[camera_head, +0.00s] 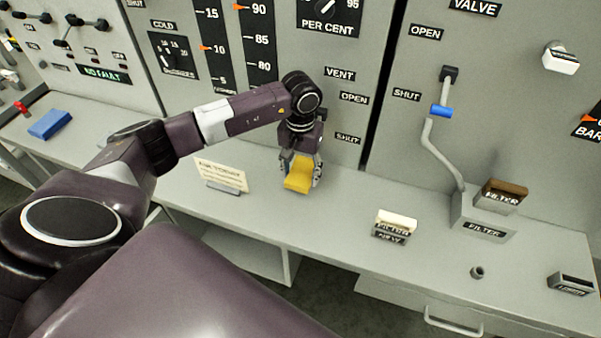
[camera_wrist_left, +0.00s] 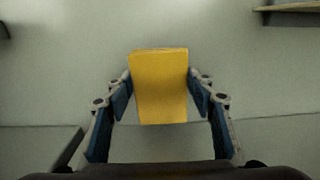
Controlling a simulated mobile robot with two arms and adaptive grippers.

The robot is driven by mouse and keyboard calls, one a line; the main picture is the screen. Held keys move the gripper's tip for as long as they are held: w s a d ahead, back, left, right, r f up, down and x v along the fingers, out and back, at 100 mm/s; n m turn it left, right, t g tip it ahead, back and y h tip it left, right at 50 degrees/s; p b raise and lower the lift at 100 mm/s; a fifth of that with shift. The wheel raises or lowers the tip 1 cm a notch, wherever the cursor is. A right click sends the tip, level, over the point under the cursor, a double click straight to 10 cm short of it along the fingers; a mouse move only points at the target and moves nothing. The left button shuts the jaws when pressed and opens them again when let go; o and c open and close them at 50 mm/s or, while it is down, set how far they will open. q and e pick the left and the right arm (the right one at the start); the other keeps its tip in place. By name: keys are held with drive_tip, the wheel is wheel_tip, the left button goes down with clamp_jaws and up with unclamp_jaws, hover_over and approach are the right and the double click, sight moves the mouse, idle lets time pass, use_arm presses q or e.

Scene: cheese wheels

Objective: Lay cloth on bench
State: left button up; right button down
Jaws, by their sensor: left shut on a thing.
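The yellow cloth (camera_head: 298,177) is a small folded block between the fingers of my left gripper (camera_head: 301,172). In the left wrist view the cloth (camera_wrist_left: 160,88) is upright in the picture, with the blue-padded fingers of the left gripper (camera_wrist_left: 160,90) shut on its two sides. The gripper points down over the grey bench (camera_head: 350,205), near its back. I cannot tell whether the cloth touches the bench top. My right gripper is not in view.
A small sign (camera_head: 222,175) stands left of the gripper. A white-topped filter box (camera_head: 394,226) and a brown-topped filter (camera_head: 501,196) are to the right. A blue block (camera_head: 50,124) lies far left. The bench between the gripper and white-topped box is clear.

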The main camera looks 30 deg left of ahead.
use_arm(q)
drive_tip(key=o, duration=1.1)
